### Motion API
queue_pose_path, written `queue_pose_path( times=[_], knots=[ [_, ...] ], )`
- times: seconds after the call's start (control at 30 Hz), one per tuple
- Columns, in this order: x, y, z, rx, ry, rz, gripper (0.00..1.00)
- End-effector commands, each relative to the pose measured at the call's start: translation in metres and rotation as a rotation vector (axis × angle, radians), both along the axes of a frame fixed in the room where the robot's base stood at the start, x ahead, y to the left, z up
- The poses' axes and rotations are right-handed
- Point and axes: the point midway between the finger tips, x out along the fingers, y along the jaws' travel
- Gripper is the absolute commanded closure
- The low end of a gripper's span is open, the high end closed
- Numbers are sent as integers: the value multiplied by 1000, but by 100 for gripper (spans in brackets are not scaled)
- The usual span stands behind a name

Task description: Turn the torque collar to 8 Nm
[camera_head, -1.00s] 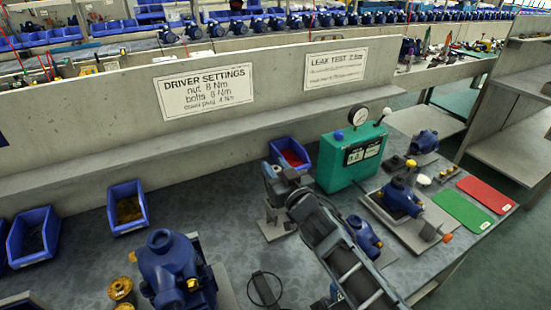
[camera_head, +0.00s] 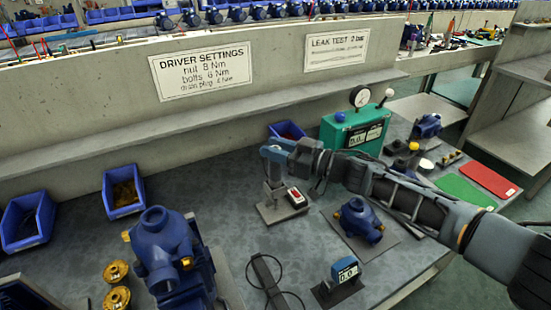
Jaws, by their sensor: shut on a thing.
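My gripper (camera_head: 273,172) is at the small tool stand (camera_head: 283,212) in the middle of the bench, with its fingers pointing down. It is shut on the upright torque driver there, around its collar. The collar is small and mostly hidden by the fingers, so its setting cannot be read. A small blue display (camera_head: 344,272) on a dark plate at the front of the bench seems to read 0.0. The driver settings sign (camera_head: 201,70) on the wall lists nut 8 Nm, bolts 6 Nm and drain plug 4 Nm.
A red-topped block (camera_head: 296,197) sits on the stand's right side. A blue pump (camera_head: 358,220) stands on a mat to the right, under my arm. A larger blue pump (camera_head: 165,255) stands at front left. The green leak tester (camera_head: 352,130) is behind. Blue bins (camera_head: 124,192) line the back.

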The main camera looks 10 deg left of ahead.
Motion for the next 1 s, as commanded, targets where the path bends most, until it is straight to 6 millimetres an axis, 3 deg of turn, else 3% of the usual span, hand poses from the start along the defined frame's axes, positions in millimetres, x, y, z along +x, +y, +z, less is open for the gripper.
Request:
queue_pose_path(
  times=[0.03,1.0],
  knots=[
    [1,1,-7,-2,-3,28,97],
    [0,1,-4,1,-2,304,97]
  ],
)
